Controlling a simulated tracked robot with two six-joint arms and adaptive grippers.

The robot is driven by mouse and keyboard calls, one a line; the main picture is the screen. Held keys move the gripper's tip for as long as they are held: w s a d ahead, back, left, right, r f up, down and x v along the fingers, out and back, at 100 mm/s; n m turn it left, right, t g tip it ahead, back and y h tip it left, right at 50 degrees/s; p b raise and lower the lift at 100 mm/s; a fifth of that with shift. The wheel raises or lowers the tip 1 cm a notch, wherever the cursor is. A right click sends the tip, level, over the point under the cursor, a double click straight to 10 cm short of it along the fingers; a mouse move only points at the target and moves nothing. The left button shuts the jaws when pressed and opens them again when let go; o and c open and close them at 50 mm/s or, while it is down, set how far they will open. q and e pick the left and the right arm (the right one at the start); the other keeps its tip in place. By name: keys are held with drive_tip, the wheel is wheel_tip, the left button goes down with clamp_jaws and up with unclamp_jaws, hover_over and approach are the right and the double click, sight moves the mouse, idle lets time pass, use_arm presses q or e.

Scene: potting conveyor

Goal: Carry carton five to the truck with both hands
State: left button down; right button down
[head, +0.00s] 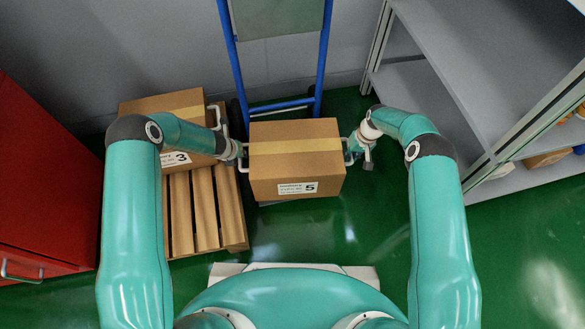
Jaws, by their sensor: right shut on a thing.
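Carton five (297,172) is a brown box with a tan tape strip and a label with a 5, level in the middle of the head view. It has a pale handle on each side. My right gripper (352,152) is shut on the right handle. My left gripper (240,153) is at the left handle; its fingers are too small and covered to read. The truck (234,62), a blue-framed hand truck with a grey-green panel, stands upright behind the carton. The carton hides its lower part, so I cannot tell whether they touch.
Carton three (165,104) sits on a wooden pallet (206,205) at left, close to my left arm. A red cabinet (45,170) is at far left. A grey shelf (470,75) stands at right. Green floor (375,235) is clear in front of the carton.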

use_arm(q)
drive_tip(key=shift+w+a+r, duration=0.1)
drive_tip(key=shift+w+a, duration=0.05)
drive_tip(key=shift+a, duration=0.2)
use_arm(e)
drive_tip(key=shift+w+a+r, duration=0.1)
drive_tip(key=shift+w, duration=0.05)
use_arm(q)
drive_tip(key=shift+a+f+b, duration=0.1)
drive_tip(key=shift+f+b, duration=0.4)
drive_tip(key=shift+b, duration=0.05)
use_arm(e)
drive_tip(key=shift+a+f, duration=0.1)
drive_tip(key=shift+f, duration=0.35)
